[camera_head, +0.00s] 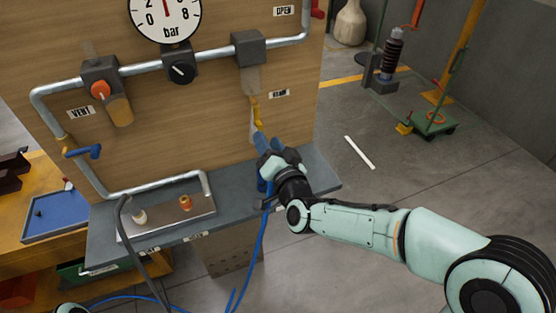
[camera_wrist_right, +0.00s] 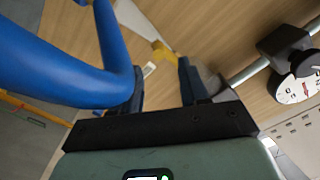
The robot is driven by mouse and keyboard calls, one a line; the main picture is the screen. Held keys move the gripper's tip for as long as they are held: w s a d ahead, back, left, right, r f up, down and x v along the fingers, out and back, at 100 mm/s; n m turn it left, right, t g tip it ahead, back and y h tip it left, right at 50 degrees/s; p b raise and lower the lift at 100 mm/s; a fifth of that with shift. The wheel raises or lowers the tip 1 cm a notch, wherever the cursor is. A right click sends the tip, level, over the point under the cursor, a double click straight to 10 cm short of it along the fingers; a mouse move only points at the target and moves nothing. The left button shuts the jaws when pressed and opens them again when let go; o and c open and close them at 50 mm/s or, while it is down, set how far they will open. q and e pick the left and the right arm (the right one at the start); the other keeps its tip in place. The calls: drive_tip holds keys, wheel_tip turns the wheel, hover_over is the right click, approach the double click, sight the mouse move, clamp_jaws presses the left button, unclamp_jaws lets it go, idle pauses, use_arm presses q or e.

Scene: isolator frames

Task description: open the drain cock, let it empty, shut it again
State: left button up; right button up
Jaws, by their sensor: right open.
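The yellow drain cock (camera_head: 256,112) hangs below the rightmost block on the board, beside a small label. It also shows in the right wrist view (camera_wrist_right: 161,50), beyond and between the fingertips. My right gripper (camera_head: 262,138) is just below the cock, pointing up at the board. In the right wrist view its two dark fingers (camera_wrist_right: 163,78) stand apart with nothing clearly held between them. I cannot tell whether either finger touches the cock. My left gripper is out of sight.
A blue hose (camera_head: 261,230) runs down beside my right gripper and looms large in the wrist view (camera_wrist_right: 60,70). A grey shelf (camera_head: 322,178) lies below the board. A pressure gauge (camera_head: 166,14), pipes and a blue-handled valve (camera_head: 82,152) are further left.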

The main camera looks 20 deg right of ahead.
drive_tip(key=s, duration=0.6)
drive_tip(key=shift+s+d, duration=0.15)
drive_tip(key=shift+s, duration=0.1)
